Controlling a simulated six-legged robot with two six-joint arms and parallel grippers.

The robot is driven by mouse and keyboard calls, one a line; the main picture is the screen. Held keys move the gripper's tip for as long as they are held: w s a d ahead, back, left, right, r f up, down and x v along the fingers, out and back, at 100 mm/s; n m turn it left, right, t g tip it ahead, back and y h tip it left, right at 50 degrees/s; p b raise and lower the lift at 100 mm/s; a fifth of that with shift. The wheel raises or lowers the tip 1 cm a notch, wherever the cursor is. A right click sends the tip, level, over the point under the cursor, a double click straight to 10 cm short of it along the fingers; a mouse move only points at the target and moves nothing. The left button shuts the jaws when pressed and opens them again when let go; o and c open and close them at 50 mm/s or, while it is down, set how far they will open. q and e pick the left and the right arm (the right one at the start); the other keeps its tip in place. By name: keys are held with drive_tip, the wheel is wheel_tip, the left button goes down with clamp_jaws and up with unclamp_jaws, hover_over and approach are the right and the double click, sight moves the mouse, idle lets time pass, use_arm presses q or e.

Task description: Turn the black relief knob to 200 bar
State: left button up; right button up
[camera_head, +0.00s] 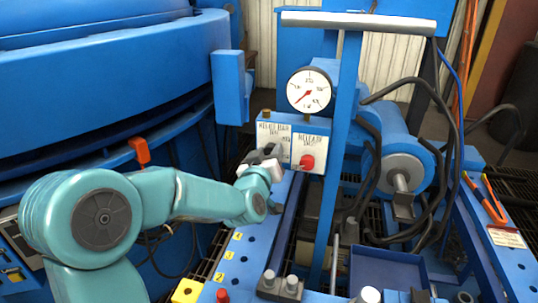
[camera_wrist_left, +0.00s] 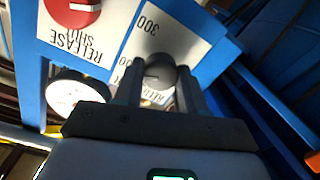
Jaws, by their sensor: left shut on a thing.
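The black relief knob (camera_wrist_left: 162,72) is on a white-labelled plate in the left wrist view, which shows the panel upside down. It has a short white mark. Part of the scale around it shows, with "300" readable and another number partly cut off by a finger. My left gripper (camera_wrist_left: 160,92) has one finger on each side of the knob and is shut on it. In the head view my left gripper (camera_head: 262,160) is at the relief panel (camera_head: 276,129) and mostly covers the knob. My right gripper is not in view.
A red release knob (camera_head: 307,162) sits just right of the relief panel. A round pressure gauge (camera_head: 310,90) stands above, its needle pointing lower left. A blue upright post (camera_head: 340,140) and black hoses (camera_head: 440,120) are to the right. An orange-handled tool (camera_head: 484,198) lies far right.

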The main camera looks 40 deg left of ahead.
use_arm(q)
drive_tip(key=shift+r, duration=0.15)
drive_tip(key=o, duration=1.1)
drive_tip(key=shift+c, duration=0.2)
drive_tip(key=b+v, duration=0.4)
drive_tip(key=v, duration=1.2)
drive_tip(key=shift+b, duration=0.3)
drive_tip(key=shift+s+d, duration=0.1)
drive_tip(key=shift+s, duration=0.1)
